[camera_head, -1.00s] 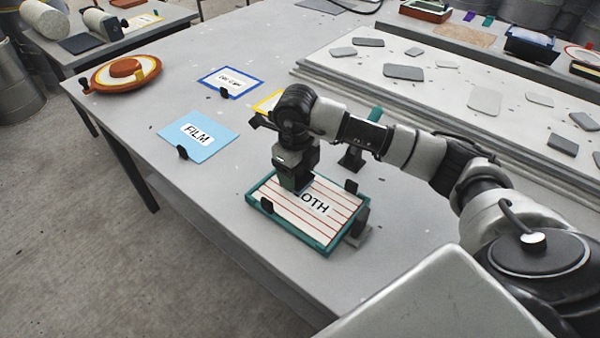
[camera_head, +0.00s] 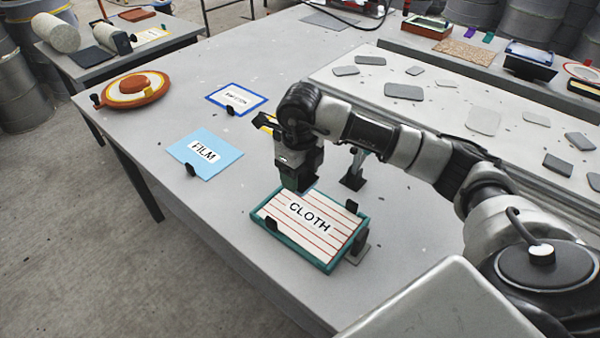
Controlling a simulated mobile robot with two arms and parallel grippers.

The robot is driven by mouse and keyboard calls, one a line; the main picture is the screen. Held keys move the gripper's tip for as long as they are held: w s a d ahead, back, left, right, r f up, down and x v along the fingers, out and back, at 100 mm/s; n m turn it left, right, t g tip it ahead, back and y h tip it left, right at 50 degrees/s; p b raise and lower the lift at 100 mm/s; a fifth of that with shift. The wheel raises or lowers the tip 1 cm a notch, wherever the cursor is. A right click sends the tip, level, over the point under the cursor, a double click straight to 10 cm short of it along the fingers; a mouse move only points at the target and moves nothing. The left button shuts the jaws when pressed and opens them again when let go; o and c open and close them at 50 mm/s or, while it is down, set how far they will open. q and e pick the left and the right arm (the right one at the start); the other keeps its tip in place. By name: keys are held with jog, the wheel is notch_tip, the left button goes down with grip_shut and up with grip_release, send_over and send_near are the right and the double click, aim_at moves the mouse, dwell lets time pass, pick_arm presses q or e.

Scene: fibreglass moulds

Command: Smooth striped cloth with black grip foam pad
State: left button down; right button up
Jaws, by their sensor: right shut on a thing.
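The striped cloth (camera_head: 302,232), white with red stripes and the printed word CLOTH, lies flat in a teal tray (camera_head: 328,266) on the grey table. Black clips sit on the tray's edges. My right gripper (camera_head: 301,186) points down at the far edge of the cloth, just beyond the printed word. It is shut on a dark block, the black grip foam pad (camera_head: 303,182), which is hard to tell apart from the dark fingers. I cannot tell whether the pad touches the cloth. My left gripper is not in view.
A blue FILM card (camera_head: 206,154), a blue-edged card (camera_head: 237,99) and an orange ring-shaped piece (camera_head: 134,92) lie to the left. A small black-based stand (camera_head: 354,178) is behind the tray. A raised white slab (camera_head: 450,90) with grey patches lies at the back right.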

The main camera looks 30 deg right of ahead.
jog(key=shift+r+p, duration=1)
jog(key=shift+r, duration=0.5)
